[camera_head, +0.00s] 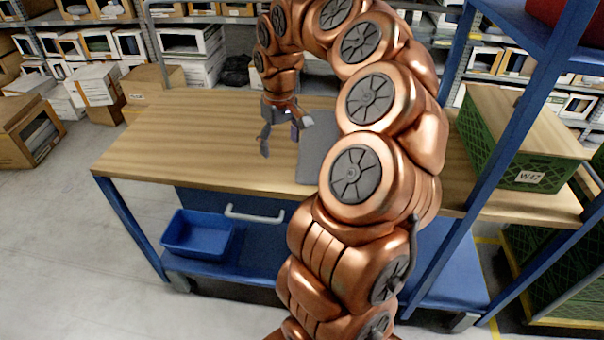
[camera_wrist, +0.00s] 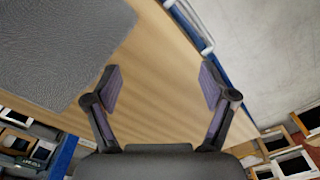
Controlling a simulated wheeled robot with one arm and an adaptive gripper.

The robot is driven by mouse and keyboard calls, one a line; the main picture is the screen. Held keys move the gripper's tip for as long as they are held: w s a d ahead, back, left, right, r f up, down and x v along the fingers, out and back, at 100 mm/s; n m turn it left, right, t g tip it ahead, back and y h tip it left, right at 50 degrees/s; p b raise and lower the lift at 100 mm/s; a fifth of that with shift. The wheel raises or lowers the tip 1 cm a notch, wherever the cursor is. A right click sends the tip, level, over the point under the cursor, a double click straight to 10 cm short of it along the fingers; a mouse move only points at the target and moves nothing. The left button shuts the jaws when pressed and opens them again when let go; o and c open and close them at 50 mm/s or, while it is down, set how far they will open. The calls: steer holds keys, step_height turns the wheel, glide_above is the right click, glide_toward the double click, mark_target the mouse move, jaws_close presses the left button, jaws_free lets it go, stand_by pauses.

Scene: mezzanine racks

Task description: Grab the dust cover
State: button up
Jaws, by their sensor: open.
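A flat grey piece with a leathery texture, likely the dust cover (camera_head: 313,156), lies on the wooden tabletop. My arm hides part of it in the head view. In the wrist view the dust cover (camera_wrist: 60,45) fills the upper left, with a rounded corner near my left finger. My gripper (camera_head: 282,140) is open and empty above the tabletop, just left of the dust cover. In the wrist view my gripper (camera_wrist: 162,90) has its two fingers wide apart over bare wood.
The wooden workbench (camera_head: 190,140) is clear on its left. A blue bin (camera_head: 197,233) sits on the lower shelf. Cardboard boxes (camera_head: 100,85) stand behind the bench.

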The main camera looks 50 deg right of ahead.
steer(key=m, duration=0.1)
glide_above(302, 176)
step_height(302, 176, down, 2)
steer(key=f, duration=0.1)
step_height(302, 176, down, 9)
steer(key=b, duration=0.3)
steer(key=shift+w+r+b, duration=0.1)
steer(key=shift+r+b, duration=0.1)
steer(key=shift+b, duration=0.15)
steer(key=shift+f+b, duration=0.35)
steer(key=shift+f, duration=0.05)
steer(key=shift+f+b, duration=0.4)
steer(key=shift+f, duration=0.1)
steer(key=shift+c, duration=0.6)
steer(key=shift+a, duration=0.15)
steer(key=c, duration=0.5)
steer(key=shift+f, duration=0.1)
